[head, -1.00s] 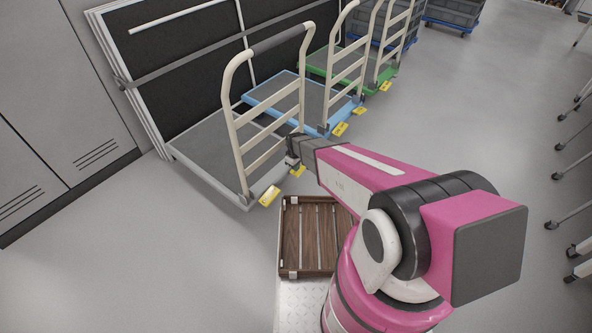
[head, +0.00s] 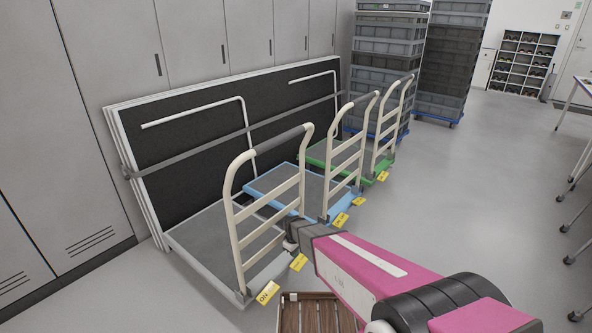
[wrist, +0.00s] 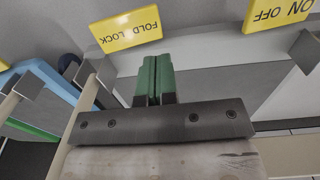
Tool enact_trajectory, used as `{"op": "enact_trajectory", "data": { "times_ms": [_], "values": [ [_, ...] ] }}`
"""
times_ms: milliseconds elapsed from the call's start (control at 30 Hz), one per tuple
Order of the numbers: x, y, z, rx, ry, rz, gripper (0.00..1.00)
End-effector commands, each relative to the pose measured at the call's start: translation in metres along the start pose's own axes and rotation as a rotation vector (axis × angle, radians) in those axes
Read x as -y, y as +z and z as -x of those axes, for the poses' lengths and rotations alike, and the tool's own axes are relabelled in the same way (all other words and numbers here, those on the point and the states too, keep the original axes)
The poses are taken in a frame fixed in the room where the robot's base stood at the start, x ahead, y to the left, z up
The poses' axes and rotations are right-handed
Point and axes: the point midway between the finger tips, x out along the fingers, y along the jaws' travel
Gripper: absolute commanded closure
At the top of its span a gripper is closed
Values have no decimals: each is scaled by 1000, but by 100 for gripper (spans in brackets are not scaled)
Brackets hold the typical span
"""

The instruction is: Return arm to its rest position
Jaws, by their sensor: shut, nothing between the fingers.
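My pink arm (head: 365,270) reaches out from the lower right in the head view, toward the grey platform cart (head: 215,245). My gripper shows in the wrist view with two green fingertips (wrist: 154,78) pressed together and nothing between them. In the head view the gripper's end (head: 291,240) is small and partly lost against the cart's handle. In the wrist view the fingers point toward a pale cart edge between two yellow labels. I cannot tell from these views whether they touch the cart.
A blue cart (head: 262,183) and a green cart (head: 322,152) stand behind the grey one. A wooden slatted crate (head: 318,313) lies below my arm. Stacked grey crates (head: 388,62) stand at the back. Open floor (head: 470,190) lies to the right, with wheeled table legs beyond.

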Motion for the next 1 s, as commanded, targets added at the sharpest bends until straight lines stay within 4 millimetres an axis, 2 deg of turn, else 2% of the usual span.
{"op": "enact_trajectory", "data": {
  "times_ms": [67,167,400,500,600,700,800,1000],
  "values": [
    [-3,12,14,-1,0,-33,100],
    [-11,40,47,-1,-2,-127,100],
    [-27,148,158,0,-11,-504,100],
    [-27,189,196,1,-14,-653,100],
    [-24,220,223,3,-17,-771,100],
    [-22,240,240,6,-20,-850,100],
    [-22,249,247,6,-22,-889,100],
    [-23,249,248,7,-22,-899,100]
  ]
}}
